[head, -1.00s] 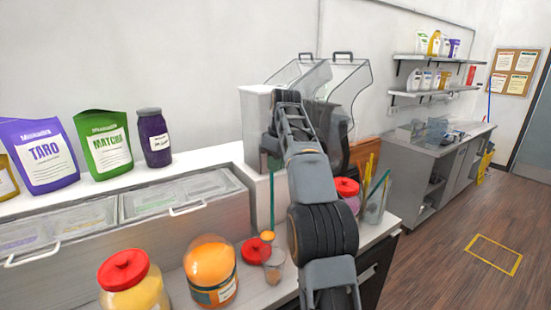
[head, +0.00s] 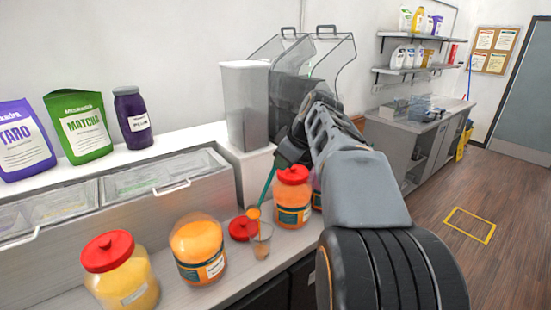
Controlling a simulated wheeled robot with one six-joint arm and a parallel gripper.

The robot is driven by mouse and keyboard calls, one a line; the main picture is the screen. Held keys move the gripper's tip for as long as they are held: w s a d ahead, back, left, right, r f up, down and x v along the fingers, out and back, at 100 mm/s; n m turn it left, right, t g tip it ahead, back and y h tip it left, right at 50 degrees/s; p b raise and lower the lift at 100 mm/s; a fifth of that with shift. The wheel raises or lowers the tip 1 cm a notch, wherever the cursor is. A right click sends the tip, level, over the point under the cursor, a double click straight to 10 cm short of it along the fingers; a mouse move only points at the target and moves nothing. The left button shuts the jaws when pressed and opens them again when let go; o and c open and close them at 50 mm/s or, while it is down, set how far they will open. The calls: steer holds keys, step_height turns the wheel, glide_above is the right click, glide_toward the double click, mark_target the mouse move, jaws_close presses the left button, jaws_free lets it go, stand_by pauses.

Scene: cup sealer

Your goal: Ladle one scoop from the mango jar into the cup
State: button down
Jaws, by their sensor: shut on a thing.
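My gripper (head: 281,160), partly hidden by my own arm, is shut on the upper end of a ladle with a teal handle (head: 267,186). The handle slants down to the left. The ladle's bowl (head: 253,213) looks orange and is at the cup's rim, tilted. The clear cup (head: 261,243) stands upright on the counter; its lower part looks orange-brown, but I cannot tell how much is in it. The open jar of orange mango (head: 198,247) stands left of the cup, with a red lid (head: 242,228) lying between them.
A yellow jar with a red lid (head: 121,272) stands at the front left. An orange jar with a red lid (head: 293,197) stands right of the cup, close to my arm. A steel cold well (head: 130,205) and a tall grey container (head: 245,105) are behind.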

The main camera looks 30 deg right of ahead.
steer(key=s+d+f+t+y+b, duration=0.2)
steer(key=s+f+t+b, duration=0.9)
steer(key=b, duration=3.2)
steer(key=s+f, duration=0.5)
steer(key=f, duration=0.3)
steer(key=shift+d+f, duration=0.35)
steer(key=shift+d, duration=0.05)
steer(key=shift+b, duration=0.35)
steer(key=shift+n+y, duration=0.3)
